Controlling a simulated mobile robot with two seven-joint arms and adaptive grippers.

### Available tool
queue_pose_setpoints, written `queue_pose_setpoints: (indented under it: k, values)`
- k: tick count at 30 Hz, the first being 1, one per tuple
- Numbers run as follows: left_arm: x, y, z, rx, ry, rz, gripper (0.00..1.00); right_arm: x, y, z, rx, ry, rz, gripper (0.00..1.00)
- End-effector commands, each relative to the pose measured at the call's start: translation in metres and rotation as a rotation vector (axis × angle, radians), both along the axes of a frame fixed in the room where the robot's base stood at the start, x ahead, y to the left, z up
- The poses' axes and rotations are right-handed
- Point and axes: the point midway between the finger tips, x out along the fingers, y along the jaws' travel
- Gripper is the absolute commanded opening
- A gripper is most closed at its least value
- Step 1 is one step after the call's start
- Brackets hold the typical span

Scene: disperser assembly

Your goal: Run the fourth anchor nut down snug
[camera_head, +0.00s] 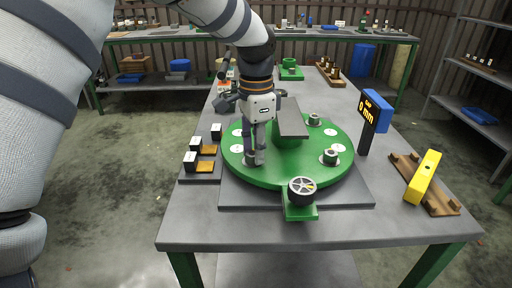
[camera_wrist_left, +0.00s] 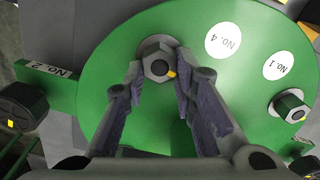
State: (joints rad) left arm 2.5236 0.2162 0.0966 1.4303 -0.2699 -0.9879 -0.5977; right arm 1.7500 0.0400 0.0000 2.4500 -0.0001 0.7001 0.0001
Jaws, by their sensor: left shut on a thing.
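A round green base plate (camera_head: 310,175) lies on a grey slab on the bench. My left gripper (camera_head: 255,158) points down at the plate's left part. Another hex nut (camera_wrist_left: 290,105) sits near the label NO. 1 (camera_wrist_left: 280,65). In the head view two more nuts sit on the plate, one at right (camera_head: 330,157) and one farther back (camera_head: 314,120). My right gripper is not in view.
A handwheel (camera_head: 301,190) stands at the plate's front and a grey bar (camera_head: 291,118) rises at its middle. A display reading 0 mm (camera_head: 372,115) and a yellow block on a brown tray (camera_head: 422,178) are at right. Small white-topped blocks (camera_head: 192,162) stand at left. The front bench edge is clear.

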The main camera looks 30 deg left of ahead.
Motion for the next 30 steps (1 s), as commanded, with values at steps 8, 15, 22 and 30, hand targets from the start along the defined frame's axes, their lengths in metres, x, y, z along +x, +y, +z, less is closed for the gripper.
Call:
queue_pose_setpoints:
  k: [8,15,22,30]
  values:
    - [-0.001,0.000,-0.002,-0.001,0.003,0.001,0.34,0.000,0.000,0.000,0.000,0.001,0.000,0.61]
    - [0.000,0.000,-0.001,-0.001,0.002,0.002,0.45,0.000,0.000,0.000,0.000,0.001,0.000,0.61]
    - [0.001,0.000,0.018,0.000,-0.003,0.002,0.45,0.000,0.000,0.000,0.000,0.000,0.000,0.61]
    - [0.001,0.000,0.090,0.000,-0.003,0.002,0.45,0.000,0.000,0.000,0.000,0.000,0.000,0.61]
